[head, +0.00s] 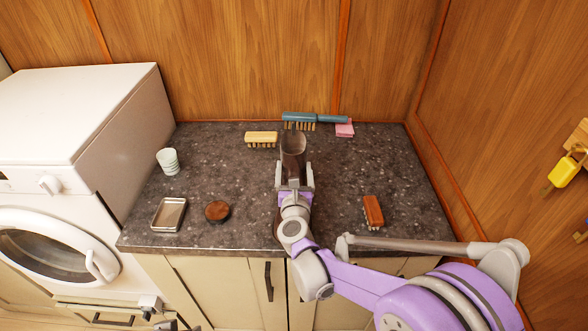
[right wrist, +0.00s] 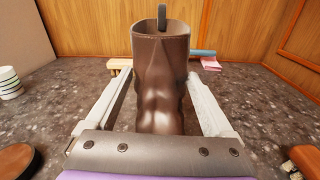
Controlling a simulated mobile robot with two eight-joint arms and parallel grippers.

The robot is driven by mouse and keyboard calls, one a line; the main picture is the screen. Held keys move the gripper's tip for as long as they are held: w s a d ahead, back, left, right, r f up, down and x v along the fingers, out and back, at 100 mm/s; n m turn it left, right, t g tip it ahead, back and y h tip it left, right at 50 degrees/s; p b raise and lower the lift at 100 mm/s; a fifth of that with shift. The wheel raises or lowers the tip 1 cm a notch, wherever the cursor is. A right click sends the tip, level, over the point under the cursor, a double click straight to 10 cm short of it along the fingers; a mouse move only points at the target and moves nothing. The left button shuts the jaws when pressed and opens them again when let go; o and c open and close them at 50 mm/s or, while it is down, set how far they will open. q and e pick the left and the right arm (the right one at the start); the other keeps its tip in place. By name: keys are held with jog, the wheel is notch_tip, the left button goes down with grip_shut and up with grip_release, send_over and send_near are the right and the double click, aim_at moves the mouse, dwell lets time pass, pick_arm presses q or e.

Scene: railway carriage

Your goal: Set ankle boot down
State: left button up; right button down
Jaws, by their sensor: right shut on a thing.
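The ankle boot (head: 292,143) is dark brown and glossy, with its open top up and a pull loop at the rim. My right gripper (head: 294,180) is shut on the boot over the grey speckled counter (head: 240,190). In the right wrist view the boot's shaft (right wrist: 161,75) stands upright between the two pale fingers. The boot's lower part is hidden by my gripper, so I cannot tell whether it touches the counter. What looks like part of my left gripper (head: 150,304) shows at the bottom left, low in front of the cabinet; its jaws are unclear.
A cream brush (head: 261,138), blue-handled brush (head: 314,118) and pink cloth (head: 344,129) lie behind the boot. A white cup (head: 168,161), metal tray (head: 169,214) and round brown tin (head: 217,211) stand left. A brown brush (head: 373,212) lies right. Counter between them is bare.

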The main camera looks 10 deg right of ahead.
grip_release()
jog(key=shift+s, duration=0.1)
jog(key=s, duration=0.3)
jog(key=s+a, duration=0.1)
jog(key=s, duration=0.3)
jog(key=s+b, duration=0.1)
jog(key=s, duration=0.2)
jog(key=shift+s+a+r, duration=0.1)
jog(key=shift+s+a, duration=0.15)
jog(key=shift+a, duration=0.15)
grip_shut()
dwell(1.0)
jog(key=shift+r, duration=0.1)
